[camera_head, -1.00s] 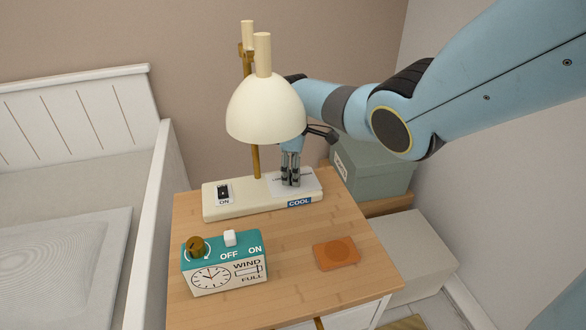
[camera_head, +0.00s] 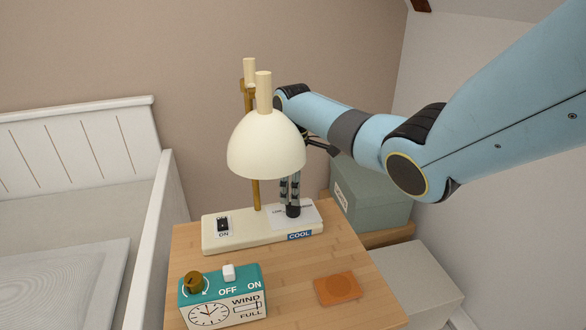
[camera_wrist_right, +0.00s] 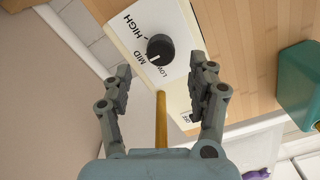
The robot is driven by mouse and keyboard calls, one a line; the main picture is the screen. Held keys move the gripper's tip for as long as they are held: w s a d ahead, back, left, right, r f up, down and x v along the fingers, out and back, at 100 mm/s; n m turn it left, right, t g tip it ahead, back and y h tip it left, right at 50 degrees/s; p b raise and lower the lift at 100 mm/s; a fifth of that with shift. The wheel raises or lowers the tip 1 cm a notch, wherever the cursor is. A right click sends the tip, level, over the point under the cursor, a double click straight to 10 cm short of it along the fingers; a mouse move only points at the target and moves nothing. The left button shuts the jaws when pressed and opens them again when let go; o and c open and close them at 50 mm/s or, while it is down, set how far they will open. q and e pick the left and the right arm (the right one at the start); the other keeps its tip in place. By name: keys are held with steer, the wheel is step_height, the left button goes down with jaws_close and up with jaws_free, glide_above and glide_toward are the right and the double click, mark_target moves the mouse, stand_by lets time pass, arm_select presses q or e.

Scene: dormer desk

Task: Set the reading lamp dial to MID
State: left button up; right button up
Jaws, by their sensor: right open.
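The reading lamp has a cream shade (camera_head: 266,145) over a cream base (camera_head: 240,236) on the nightstand. Its black dial (camera_head: 293,211) is on the right of the base, on a white plate with LOW, MID and HIGH marks. My right gripper (camera_head: 290,198) is just above the dial, partly hidden behind the shade. In the right wrist view, its fingers (camera_wrist_right: 160,80) are spread, empty and apart from the dial. My left gripper is out of view.
A teal clock box (camera_head: 222,297) with a brass knob stands at the front left. An orange coaster (camera_head: 337,288) lies at the front right.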

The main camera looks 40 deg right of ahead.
step_height(320, 180, up, 7)
steer(key=shift+f, duration=0.15)
stand_by(0.6)
